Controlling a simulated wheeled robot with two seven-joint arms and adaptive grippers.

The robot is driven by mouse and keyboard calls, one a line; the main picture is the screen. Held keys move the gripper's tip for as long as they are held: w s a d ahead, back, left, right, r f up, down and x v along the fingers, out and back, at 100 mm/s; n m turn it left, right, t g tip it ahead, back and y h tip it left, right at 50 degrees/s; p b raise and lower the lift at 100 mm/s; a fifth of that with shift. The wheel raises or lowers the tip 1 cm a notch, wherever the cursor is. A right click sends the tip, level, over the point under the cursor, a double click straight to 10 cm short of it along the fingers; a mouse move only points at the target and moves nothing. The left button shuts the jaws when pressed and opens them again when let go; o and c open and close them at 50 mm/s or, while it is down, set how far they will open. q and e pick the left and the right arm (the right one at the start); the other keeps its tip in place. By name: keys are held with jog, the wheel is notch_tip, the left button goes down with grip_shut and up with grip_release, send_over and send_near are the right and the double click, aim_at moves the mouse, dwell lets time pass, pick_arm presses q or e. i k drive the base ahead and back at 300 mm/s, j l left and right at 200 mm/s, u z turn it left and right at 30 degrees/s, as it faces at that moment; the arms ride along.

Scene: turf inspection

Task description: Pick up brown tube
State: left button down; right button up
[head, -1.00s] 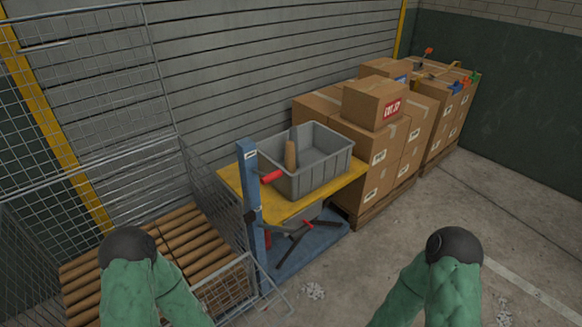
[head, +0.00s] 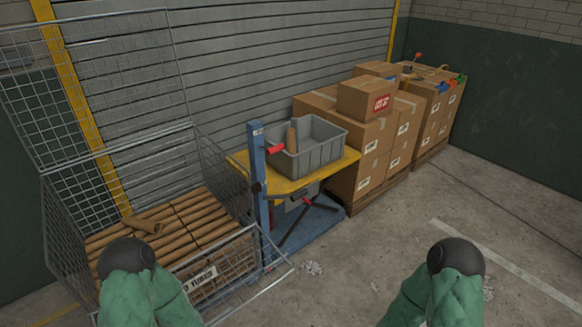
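Many brown tubes (head: 205,213) lie in rows inside a wire cage (head: 222,262) at the lower left. One loose brown tube (head: 143,225) lies at an angle on top of the others at the cage's left side. Another brown tube (head: 292,140) stands upright in a grey bin (head: 325,153) on the yellow lift table. My two green arms enter from the bottom, the left one in front of the cage and the right one over bare floor. Both end in dark rounded joints in this view, and neither gripper shows.
The yellow table (head: 285,186) has a blue post (head: 258,180) at its left corner. Stacked cardboard boxes (head: 362,145) stand behind it to the right. The cage's front wire panel hangs low and slants outward.

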aim_at(291, 144)
jog(key=k+u, duration=0.15)
jog(key=u, duration=0.3)
jog(key=k+u, duration=0.15)
jog(key=u, duration=0.25)
jog(key=k+j+u, duration=0.15)
jog(key=u, duration=0.3)
jog(key=i+l+u, duration=0.1)
jog(key=l, duration=0.35)
jog(key=i+l+u, duration=0.1)
jog(key=l, duration=0.35)
jog(key=i+l+u, duration=0.1)
jog(key=i+l, duration=0.15)
jog(key=l, duration=0.2)
jog(key=i+l+u, duration=0.1)
jog(key=l, duration=0.4)
jog(key=i+l+u, duration=0.1)
jog(key=l, duration=0.35)
